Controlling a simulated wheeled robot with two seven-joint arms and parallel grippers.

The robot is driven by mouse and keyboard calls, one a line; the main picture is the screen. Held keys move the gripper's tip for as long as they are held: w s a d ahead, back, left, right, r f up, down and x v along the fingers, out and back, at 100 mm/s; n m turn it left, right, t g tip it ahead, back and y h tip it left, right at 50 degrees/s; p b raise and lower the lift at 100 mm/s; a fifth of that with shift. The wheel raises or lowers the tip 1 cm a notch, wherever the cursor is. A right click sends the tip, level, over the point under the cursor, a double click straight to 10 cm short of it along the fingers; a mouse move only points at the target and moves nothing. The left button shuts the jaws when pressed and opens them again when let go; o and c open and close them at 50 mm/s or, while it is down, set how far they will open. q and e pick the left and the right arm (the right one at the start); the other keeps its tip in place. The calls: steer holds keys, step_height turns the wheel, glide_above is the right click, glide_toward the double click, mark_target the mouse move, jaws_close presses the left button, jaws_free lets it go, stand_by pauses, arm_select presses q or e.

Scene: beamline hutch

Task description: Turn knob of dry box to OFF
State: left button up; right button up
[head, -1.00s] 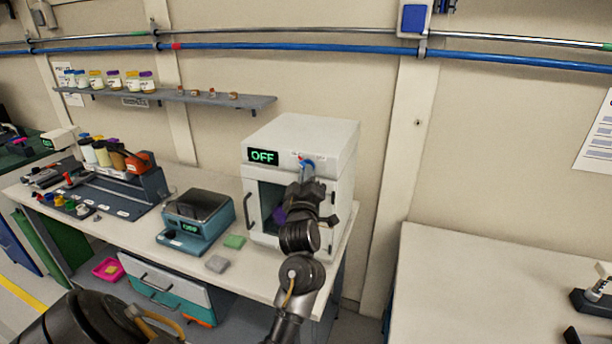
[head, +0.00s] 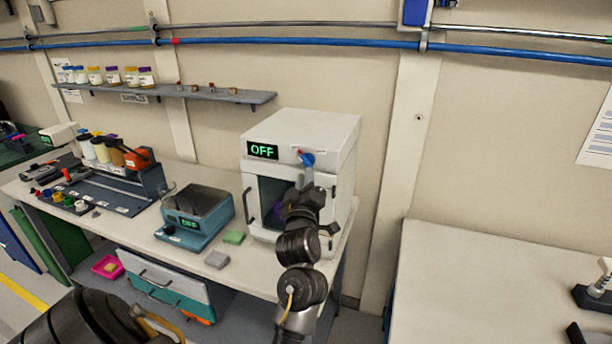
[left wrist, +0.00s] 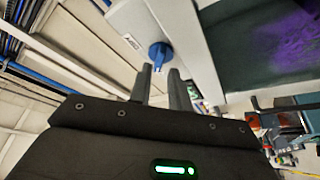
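The white dry box (head: 315,130) stands on the bench, and its green display (head: 262,151) reads OFF. Its blue knob (head: 307,159) is on the front panel, right of the display; a small red mark shows beside it. My left gripper (head: 307,180) is just below the knob in the head view, in front of the box. My right gripper is not in view.
A shelf (head: 180,95) with jars is on the wall. The table (head: 500,270) at right is mostly clear.

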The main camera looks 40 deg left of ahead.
arm_select(q)
steer(key=v, duration=0.3)
steer(key=shift+s+d+b, duration=0.15)
steer(key=shift+s+b, duration=0.1)
steer(key=shift+b, duration=0.1)
